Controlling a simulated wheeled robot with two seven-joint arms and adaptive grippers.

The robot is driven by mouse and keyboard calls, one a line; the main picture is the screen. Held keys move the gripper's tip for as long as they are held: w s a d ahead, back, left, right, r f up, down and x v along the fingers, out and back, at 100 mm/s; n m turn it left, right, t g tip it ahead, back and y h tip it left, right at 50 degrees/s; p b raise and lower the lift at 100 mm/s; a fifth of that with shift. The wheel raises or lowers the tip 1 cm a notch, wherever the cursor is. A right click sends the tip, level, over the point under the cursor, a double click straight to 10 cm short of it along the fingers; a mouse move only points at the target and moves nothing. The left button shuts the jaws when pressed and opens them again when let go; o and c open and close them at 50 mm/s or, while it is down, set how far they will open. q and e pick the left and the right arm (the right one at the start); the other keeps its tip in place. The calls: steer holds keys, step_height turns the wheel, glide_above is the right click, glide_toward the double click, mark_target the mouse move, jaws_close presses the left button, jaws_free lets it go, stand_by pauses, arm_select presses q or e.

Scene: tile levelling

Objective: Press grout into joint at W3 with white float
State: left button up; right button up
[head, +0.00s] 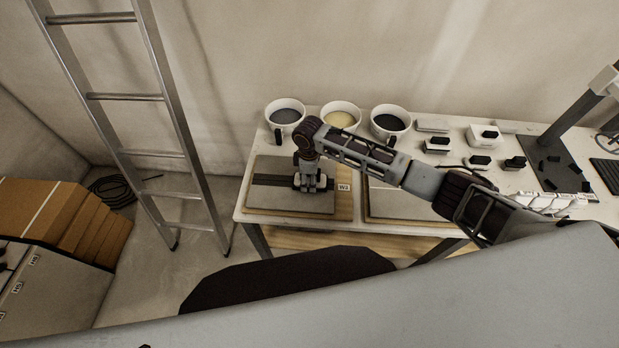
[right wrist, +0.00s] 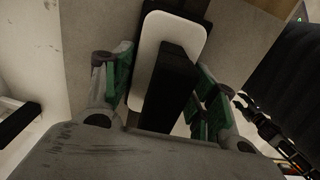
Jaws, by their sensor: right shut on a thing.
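The W3 label (head: 343,188) sits at the right edge of a board with grey tiles (head: 290,198) at the left end of the table. A dark joint (head: 270,181) runs across between the tiles. My right gripper (head: 310,184) is over this joint, pointing down. In the right wrist view its green-padded fingers (right wrist: 160,85) are shut on the black handle of the white float (right wrist: 181,28). The float's white plate lies over the dark joint strip; whether it touches cannot be told. My left gripper is not in view.
Three white buckets (head: 340,116) with different contents stand behind the board. A second tile board (head: 400,205) lies to the right, under my right arm. A ladder (head: 125,97) leans at the left.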

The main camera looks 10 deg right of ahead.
steer(key=shift+a, duration=0.15)
steer(key=shift+w+a, duration=0.4)
steer(key=shift+a, duration=0.45)
steer(key=shift+r, duration=0.15)
steer(key=shift+r+p, duration=1.5)
steer(key=shift+p, duration=0.1)
steer(key=shift+r+p, duration=0.45)
steer(key=shift+r, duration=2)
